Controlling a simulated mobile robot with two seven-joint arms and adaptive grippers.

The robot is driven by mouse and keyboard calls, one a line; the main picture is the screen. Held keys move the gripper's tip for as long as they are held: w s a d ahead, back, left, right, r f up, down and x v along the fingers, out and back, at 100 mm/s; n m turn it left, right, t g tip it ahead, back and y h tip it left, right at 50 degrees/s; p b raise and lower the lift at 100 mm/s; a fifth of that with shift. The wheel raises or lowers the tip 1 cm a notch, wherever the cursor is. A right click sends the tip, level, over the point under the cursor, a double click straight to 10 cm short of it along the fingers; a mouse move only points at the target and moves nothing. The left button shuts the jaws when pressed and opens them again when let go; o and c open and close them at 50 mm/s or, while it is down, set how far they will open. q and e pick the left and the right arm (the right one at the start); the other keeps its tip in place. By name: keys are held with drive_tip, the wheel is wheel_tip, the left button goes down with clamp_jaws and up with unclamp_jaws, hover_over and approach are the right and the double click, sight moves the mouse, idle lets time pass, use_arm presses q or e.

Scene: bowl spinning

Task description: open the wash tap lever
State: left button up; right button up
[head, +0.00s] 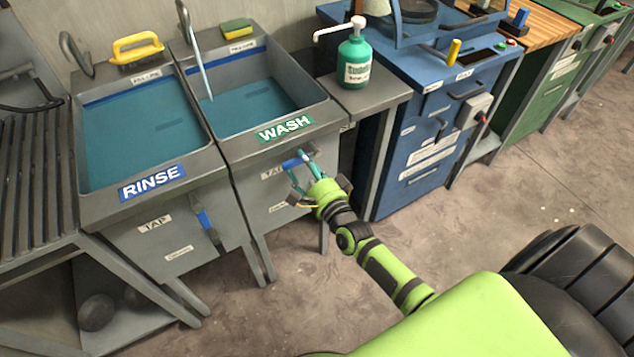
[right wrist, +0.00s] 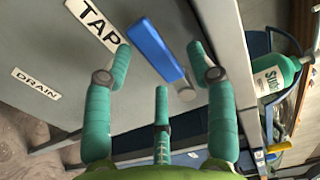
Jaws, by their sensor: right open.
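The wash tap lever (head: 295,162) is a blue handle on the grey front of the wash sink, below the green WASH sign (head: 284,129). My right gripper (head: 305,172) is at that lever, open, with its teal fingers around it; they partly hide it in the head view. In the right wrist view the blue lever (right wrist: 157,50) lies tilted between the spread fingers of my right gripper (right wrist: 160,68), beside the TAP label (right wrist: 98,22). No finger clearly touches it. My left gripper is not in view.
The rinse sink (head: 150,183) with its own blue lever (head: 203,218) stands to the left. A green soap bottle (head: 355,60) stands on the ledge at the right; it also shows in the right wrist view (right wrist: 272,78). A blue cabinet (head: 425,140) is further right. The floor in front is clear.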

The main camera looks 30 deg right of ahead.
drive_tip(key=s, duration=0.9)
drive_tip(key=shift+s+d, duration=0.2)
drive_tip(key=shift+s, duration=0.15)
drive_tip(key=shift+r, duration=0.1)
drive_tip(key=s+a+f+n+g, duration=0.1)
drive_tip(key=s+f+n+g, duration=0.25)
drive_tip(key=f, duration=0.55)
drive_tip(key=s+f+n+g, duration=0.25)
drive_tip(key=s+f, duration=0.25)
drive_tip(key=f, duration=0.4)
drive_tip(key=s+a+f+n+g, duration=0.1)
drive_tip(key=s+f+n+g, duration=0.25)
drive_tip(key=f, duration=0.55)
drive_tip(key=s+f+n+g, duration=0.3)
drive_tip(key=s+f+n, duration=0.2)
drive_tip(key=s, duration=0.7)
drive_tip(key=s+f+n+g, duration=0.4)
drive_tip(key=s+f+n, duration=0.2)
drive_tip(key=s, duration=0.7)
wheel_tip(320, 180, down, 2)
drive_tip(key=shift+d+h+p, duration=0.2)
drive_tip(key=shift+h+p, duration=0.1)
drive_tip(key=shift+p, duration=0.1)
